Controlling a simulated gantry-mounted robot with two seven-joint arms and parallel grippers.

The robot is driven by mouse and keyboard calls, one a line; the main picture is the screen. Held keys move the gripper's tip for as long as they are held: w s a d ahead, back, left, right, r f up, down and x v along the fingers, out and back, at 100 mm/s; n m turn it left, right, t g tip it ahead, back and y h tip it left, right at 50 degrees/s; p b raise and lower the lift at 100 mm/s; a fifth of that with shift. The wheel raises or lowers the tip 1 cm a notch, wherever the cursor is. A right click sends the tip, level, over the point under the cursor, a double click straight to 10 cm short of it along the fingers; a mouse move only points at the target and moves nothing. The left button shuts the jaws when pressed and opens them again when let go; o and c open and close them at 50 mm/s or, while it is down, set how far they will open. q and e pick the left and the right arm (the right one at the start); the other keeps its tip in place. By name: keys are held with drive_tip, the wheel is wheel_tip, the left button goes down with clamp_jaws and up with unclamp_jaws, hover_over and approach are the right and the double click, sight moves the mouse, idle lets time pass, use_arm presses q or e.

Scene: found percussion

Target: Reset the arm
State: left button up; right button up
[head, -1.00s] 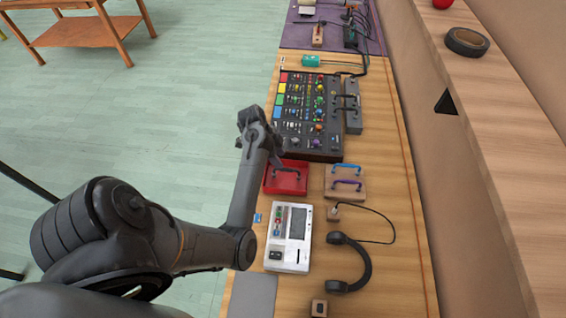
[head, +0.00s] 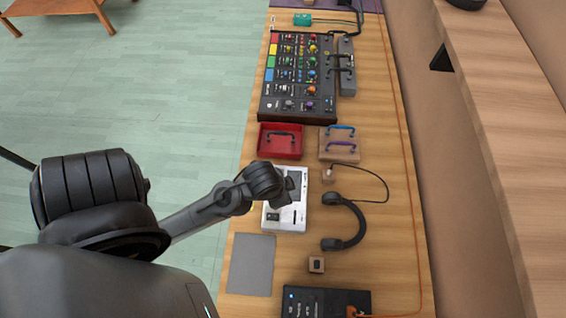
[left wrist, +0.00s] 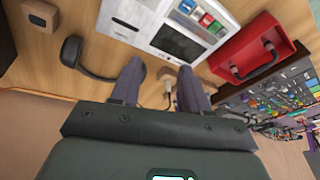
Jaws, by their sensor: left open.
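My left arm comes in from the left in the head view, and its gripper (head: 289,187) is over the white device with a screen (head: 288,218), partly covering it. In the left wrist view the two fingers of the left gripper (left wrist: 160,82) are apart with nothing between them. The white device (left wrist: 178,30) lies beyond the fingertips there, with the red box (left wrist: 250,50) to its right. My right gripper is not in view.
Open floor lies left.

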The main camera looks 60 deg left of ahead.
use_arm(q)
drive_tip(key=shift+n+h, duration=0.3)
drive_tip(key=shift+h, duration=0.1)
drive_tip(key=d, duration=0.1)
drive_tip(key=s+d, duration=0.2)
drive_tip(key=d, duration=0.1)
drive_tip(key=shift+s+r, duration=0.15)
drive_tip(key=shift+r, duration=0.1)
drive_tip(key=shift+r, duration=0.15)
wheel_tip(320, 180, up, 20)
drive_tip(key=p, duration=2)
